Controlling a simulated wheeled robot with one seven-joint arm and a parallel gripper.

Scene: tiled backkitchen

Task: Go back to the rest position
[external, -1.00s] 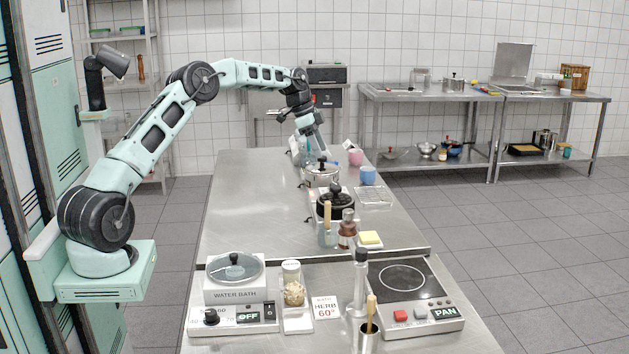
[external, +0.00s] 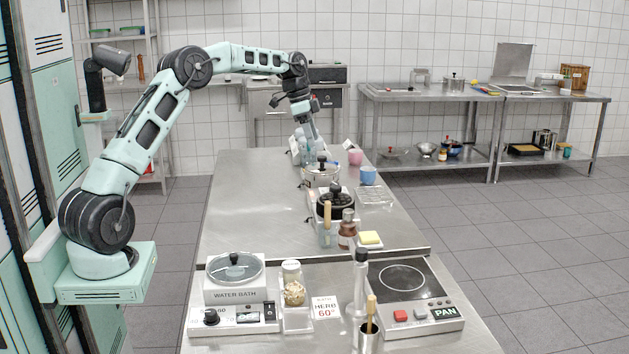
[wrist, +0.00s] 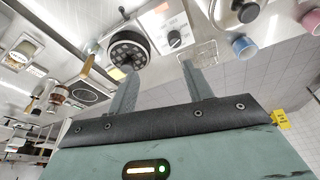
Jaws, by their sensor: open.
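My gripper (external: 311,132) hangs above the far part of the long steel table, with its fingers pointing down. It is above and behind the silver pot (external: 322,177), and apart from it. In the wrist view, the two grey fingers of my gripper (wrist: 161,92) stand well apart with nothing between them. My arm is raised and bent, reaching from its base at the left over the table.
A water bath (external: 234,290) and a hot plate (external: 409,297) stand nearer. The table's left part is bare.

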